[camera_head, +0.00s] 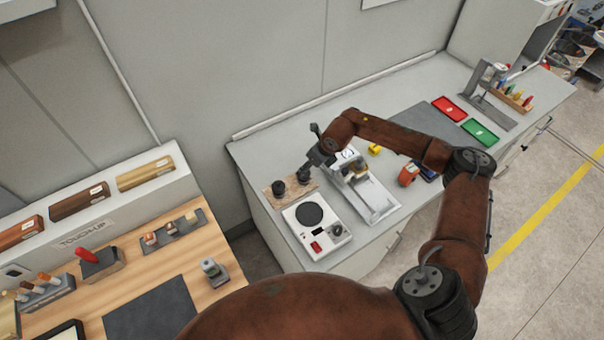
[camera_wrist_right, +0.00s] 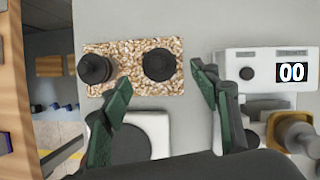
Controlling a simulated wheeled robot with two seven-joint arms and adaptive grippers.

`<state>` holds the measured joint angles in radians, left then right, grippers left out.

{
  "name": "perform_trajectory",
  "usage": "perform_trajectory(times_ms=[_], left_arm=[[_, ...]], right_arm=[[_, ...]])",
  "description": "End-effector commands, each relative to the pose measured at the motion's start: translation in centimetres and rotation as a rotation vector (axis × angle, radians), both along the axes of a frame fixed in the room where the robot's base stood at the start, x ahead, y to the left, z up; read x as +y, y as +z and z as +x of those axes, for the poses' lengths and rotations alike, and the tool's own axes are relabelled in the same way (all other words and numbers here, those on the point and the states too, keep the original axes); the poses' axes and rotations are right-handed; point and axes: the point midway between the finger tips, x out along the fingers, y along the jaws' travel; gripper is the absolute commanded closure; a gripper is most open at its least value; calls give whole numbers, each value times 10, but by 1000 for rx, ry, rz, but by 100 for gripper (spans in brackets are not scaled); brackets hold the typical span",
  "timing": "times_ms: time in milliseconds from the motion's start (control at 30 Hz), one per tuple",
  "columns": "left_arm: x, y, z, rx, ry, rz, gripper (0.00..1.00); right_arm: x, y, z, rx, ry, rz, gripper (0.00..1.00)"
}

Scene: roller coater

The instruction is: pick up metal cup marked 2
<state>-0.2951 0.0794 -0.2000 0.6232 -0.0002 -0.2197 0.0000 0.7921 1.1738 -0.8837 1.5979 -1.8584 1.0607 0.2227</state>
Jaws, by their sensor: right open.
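No marking "2" is readable, so I cannot tell which thing is the metal cup. Two dark round pieces stand on a speckled board (camera_wrist_right: 133,88). My left gripper is not in view.
A white scale (camera_head: 317,224) with a round dark plate stands in front of the board. A device with a "00" display (camera_wrist_right: 266,68) stands close to the right. Red (camera_head: 449,109) and green (camera_head: 480,132) trays lie farther right. A wooden bench (camera_head: 235,287) is at left.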

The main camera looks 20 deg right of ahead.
Motion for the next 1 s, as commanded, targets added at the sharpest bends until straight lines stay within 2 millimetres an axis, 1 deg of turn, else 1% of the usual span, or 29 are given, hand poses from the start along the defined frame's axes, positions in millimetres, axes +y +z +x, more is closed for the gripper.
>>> perform_trajectory(times_ms=[100,267,367,500,633,733,933,1000], left_arm=[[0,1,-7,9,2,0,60],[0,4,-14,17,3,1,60],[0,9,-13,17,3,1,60],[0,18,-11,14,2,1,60],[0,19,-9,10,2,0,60],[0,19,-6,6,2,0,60],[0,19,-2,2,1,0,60],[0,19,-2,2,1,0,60]], right_arm=[[-2,-8,5,6,1,-20,44],[3,-23,11,5,5,-18,44],[5,-32,14,6,4,-17,44],[10,-53,17,7,5,-16,44],[11,-68,23,5,3,-16,44],[10,-73,25,5,2,-16,44],[10,-73,25,4,2,-16,44],[10,-73,25,4,2,-16,49]])
